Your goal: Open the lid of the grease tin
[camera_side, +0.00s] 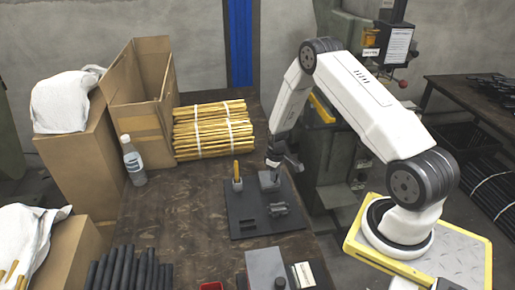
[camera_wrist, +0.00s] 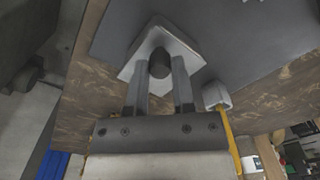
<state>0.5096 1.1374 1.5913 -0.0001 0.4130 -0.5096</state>
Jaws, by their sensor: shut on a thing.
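The grease tin (camera_side: 269,181) is a small grey square box on the dark mat (camera_side: 245,222) in the side view. Its pale square lid (camera_wrist: 185,48) shows from above in the wrist view, with a dark round knob (camera_wrist: 159,58) in the middle. My gripper (camera_side: 273,162) points down at the top of the tin. In the wrist view my gripper (camera_wrist: 160,70) has one finger on each side of the knob and is shut on it. I cannot tell whether the lid sits fully down on the tin.
A grey cup (camera_side: 237,185) with a yellow stick stands left of the tin. A low dark bracket (camera_side: 278,209) lies in front. A bundle of yellow rods (camera_side: 213,130), a bottle (camera_side: 132,160) and an open carton (camera_side: 140,85) are farther left. The mat's front left is bare.

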